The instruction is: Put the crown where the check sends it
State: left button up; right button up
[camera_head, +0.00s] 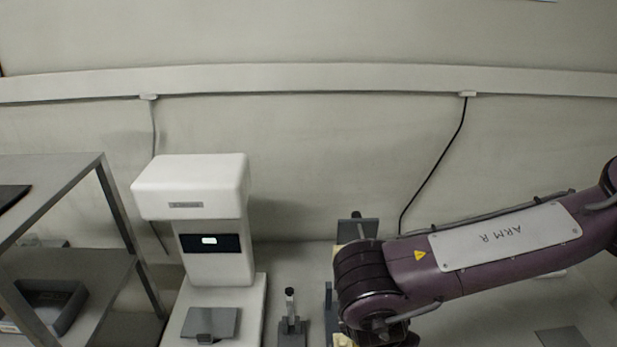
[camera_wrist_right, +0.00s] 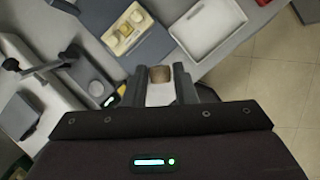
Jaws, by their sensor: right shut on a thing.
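My right gripper (camera_wrist_right: 161,88) shows in the right wrist view, its two dark fingers shut on a small piece. That piece, which I take to be the crown (camera_wrist_right: 160,74), has a tan-brown face; a pale patch shows between the fingers just below it. In the head view my right arm crosses from the right and hides its gripper and the piece. A white machine (camera_head: 192,187) with a small lit display (camera_head: 209,240) stands left of centre, a grey plate (camera_head: 212,323) at its foot. My left gripper is in neither view.
A yellow holder (camera_wrist_right: 124,33) with pale pieces and a white tray (camera_wrist_right: 178,38) lie beyond my right gripper. A metal shelf (camera_head: 84,170) with a dark tray (camera_head: 71,310) stands at left. A small lever stand (camera_head: 291,325) is right of the machine.

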jog(key=s+d+m+g+y, duration=0.1)
jog(key=d+m+g, duration=0.2)
jog(key=m, duration=1.1)
jog(key=s+d+m+g+y, duration=0.1)
jog(key=m+g, duration=0.4)
jog(key=m, duration=1)
jog(key=s+d, duration=0.1)
jog(key=d, duration=0.1)
jog(key=shift+d+r+y, duration=0.3)
jog(key=shift+r+y, duration=0.05)
jog(key=shift+y, duration=0.05)
